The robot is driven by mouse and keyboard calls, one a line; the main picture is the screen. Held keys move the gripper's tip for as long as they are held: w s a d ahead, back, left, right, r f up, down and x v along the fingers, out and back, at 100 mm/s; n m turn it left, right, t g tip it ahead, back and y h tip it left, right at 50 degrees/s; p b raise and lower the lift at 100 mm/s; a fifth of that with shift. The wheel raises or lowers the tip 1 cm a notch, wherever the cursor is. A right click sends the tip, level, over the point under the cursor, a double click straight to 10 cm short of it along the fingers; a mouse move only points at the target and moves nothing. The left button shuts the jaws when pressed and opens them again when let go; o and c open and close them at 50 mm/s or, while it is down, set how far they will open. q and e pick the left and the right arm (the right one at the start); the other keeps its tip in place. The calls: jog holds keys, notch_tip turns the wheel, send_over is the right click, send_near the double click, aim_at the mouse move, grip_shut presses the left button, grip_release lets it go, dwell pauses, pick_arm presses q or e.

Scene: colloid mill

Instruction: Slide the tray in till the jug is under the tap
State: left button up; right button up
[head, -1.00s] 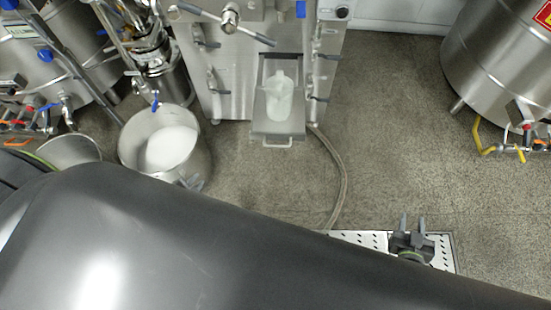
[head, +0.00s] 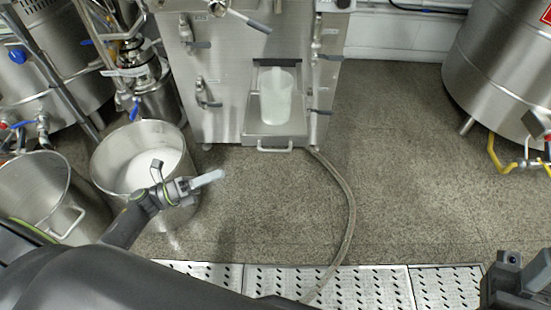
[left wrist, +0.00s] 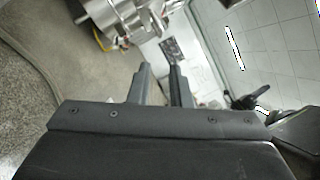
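The steel tray (head: 262,130) sticks out of a low opening in the front of the steel machine, its handle (head: 275,149) facing me. A translucent white jug (head: 277,98) stands upright on it, towards its back. The tap is not clearly seen. My left gripper (head: 207,180) is left of and nearer to me than the tray, apart from it, above the floor by a pot. In the left wrist view its two fingers (left wrist: 160,85) stand apart with nothing between them. My right gripper (head: 527,258) is at the lower right edge, partly cut off, its fingers apart, far from the tray.
A steel pot (head: 110,160) with white contents stands close to my left gripper. An empty steel pot (head: 30,190) is further left. A hose (head: 350,205) runs over the floor from the machine to a perforated drain cover (head: 380,285). The floor (head: 400,150) right of the machine is clear.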

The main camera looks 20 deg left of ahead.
aim_at(276, 151)
pick_arm(q)
jog(key=x, duration=1.7)
jog(key=shift+w, duration=0.2)
grip_shut()
